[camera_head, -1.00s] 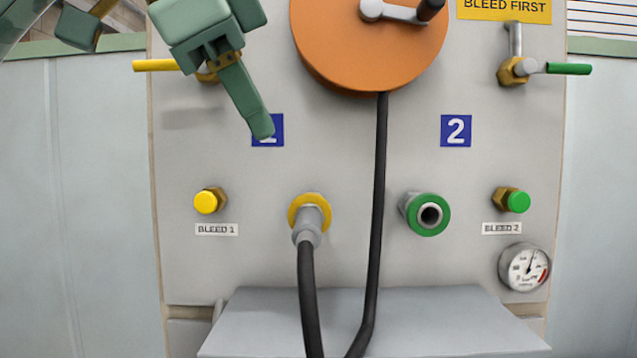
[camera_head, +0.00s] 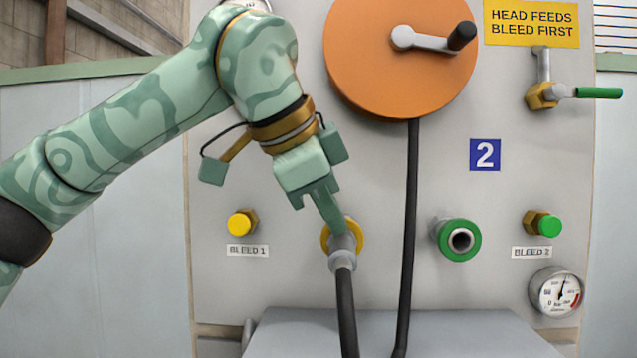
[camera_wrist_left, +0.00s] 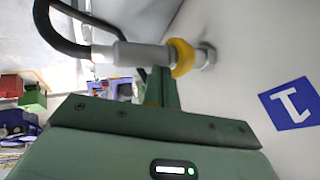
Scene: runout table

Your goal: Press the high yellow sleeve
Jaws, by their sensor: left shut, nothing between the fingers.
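The yellow sleeve (camera_head: 357,237) is a ring around the grey hose coupling (camera_head: 343,259) on the panel's left port. It also shows near the top of the left wrist view (camera_wrist_left: 181,57), against the white panel. My left gripper (camera_head: 335,225) is shut and empty, pointing down at the sleeve's upper edge and covering part of it. In the left wrist view its fingers (camera_wrist_left: 162,88) end right beside the sleeve; I cannot tell whether they touch it. My right gripper is not in view.
A black hose (camera_head: 347,310) hangs from the coupling, and another (camera_head: 410,220) drops from the orange reel (camera_head: 400,75). A yellow bleed button (camera_head: 240,223) is left of the coupling. A green-ringed port (camera_head: 459,240) is to the right. A grey shelf (camera_head: 470,330) juts out below.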

